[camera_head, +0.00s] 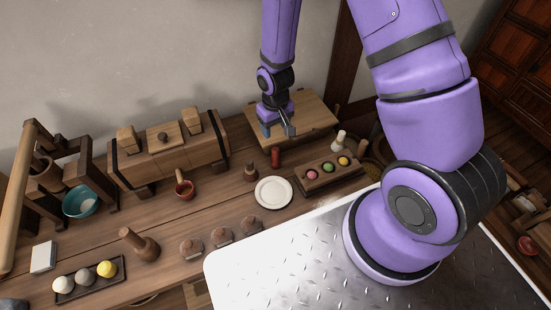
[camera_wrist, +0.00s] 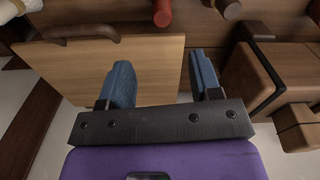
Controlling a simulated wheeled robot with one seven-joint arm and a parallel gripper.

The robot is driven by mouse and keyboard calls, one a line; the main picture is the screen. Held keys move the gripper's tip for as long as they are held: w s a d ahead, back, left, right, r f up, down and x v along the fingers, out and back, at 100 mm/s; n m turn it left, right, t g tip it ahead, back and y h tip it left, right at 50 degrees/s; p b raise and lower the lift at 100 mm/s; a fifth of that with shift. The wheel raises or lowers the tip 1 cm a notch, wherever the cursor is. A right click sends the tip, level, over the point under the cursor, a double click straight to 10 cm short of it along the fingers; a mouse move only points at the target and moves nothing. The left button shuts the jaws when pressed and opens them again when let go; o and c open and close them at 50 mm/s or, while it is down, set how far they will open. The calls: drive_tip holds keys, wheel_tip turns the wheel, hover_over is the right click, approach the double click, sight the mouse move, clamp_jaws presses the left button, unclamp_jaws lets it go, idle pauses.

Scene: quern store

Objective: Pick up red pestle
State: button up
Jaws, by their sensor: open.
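The red pestle (camera_head: 275,158) stands on the wooden table between the wooden board and the white plate. In the wrist view its red end (camera_wrist: 162,13) shows at the top edge, cut off by the frame. My gripper (camera_head: 278,131) is above the front left part of the board, behind the pestle and apart from it. In the wrist view my gripper (camera_wrist: 160,72) has its two blue-grey fingers spread, with nothing between them but the view of the board.
The wooden board (camera_head: 312,122) lies at the back. A brown pestle-like piece (camera_head: 250,172) stands left of the red one. A white plate (camera_head: 273,192) lies in front, a tray of coloured balls (camera_head: 330,176) to the right, and a wooden chest (camera_head: 190,162) to the left.

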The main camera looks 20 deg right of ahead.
sight(276, 149)
drive_tip(key=shift+s+a+f, duration=0.1)
drive_tip(key=shift+s+f, duration=0.1)
drive_tip(key=shift+f, duration=0.75)
drive_tip(key=shift+s+f, duration=0.15)
drive_tip(key=shift+f, duration=2.5)
drive_tip(key=shift+s+f, duration=0.1)
drive_tip(key=shift+f, duration=2.5)
drive_tip(key=c, duration=1)
